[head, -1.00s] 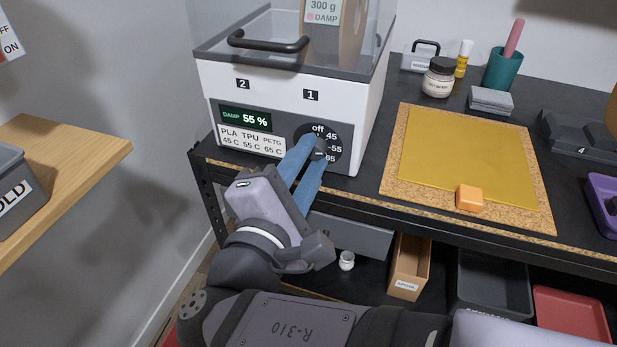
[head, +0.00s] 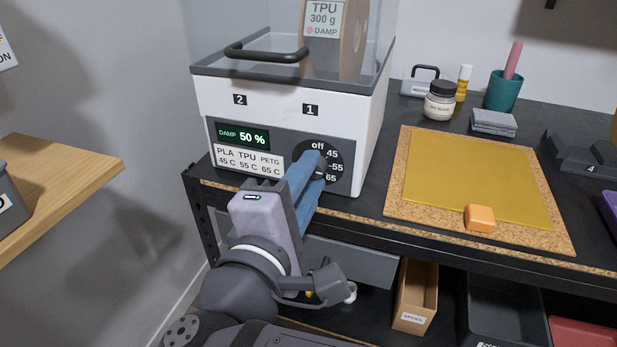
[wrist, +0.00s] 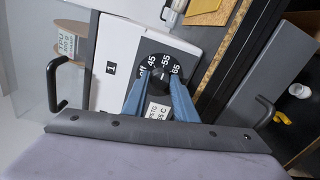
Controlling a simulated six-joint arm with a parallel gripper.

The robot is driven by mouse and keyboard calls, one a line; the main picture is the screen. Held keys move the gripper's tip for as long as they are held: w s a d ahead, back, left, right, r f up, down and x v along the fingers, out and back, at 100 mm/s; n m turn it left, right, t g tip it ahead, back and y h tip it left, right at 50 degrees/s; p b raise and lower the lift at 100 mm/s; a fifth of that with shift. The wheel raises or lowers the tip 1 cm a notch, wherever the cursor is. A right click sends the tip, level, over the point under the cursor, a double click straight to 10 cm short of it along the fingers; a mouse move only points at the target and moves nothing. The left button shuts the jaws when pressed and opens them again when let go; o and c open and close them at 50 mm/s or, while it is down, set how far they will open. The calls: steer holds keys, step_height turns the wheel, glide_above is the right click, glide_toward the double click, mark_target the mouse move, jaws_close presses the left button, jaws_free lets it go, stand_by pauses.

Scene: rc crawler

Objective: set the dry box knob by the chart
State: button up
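The dry box (head: 285,120) is a white box with a clear top. Its dark round dial (head: 340,160) is marked off, 45, 55 and 65; it also shows in the wrist view (wrist: 161,62). The chart (head: 247,161) reads PLA 45 C, TPU 55 C, PETG 65 C. The spool label (head: 323,18) reads TPU 300 g, DAMP. My gripper (head: 318,166) is at the dial. In the wrist view its blue fingers (wrist: 160,80) stand apart, either side of the dial's middle. I cannot tell whether they touch the knob.
The display (head: 242,136) reads DAMP 50 %. A cork board (head: 398,195) with a yellow sheet and an orange block (head: 480,217) lies to the right. A jar (head: 440,102) and a teal cup (head: 502,90) stand behind. A wooden shelf (head: 60,180) juts in at left.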

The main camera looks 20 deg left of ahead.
steer(key=o, duration=0.3)
steer(key=shift+s, duration=0.1)
steer(key=s, duration=0.7)
steer(key=shift+r, duration=0.15)
stand_by(0.4)
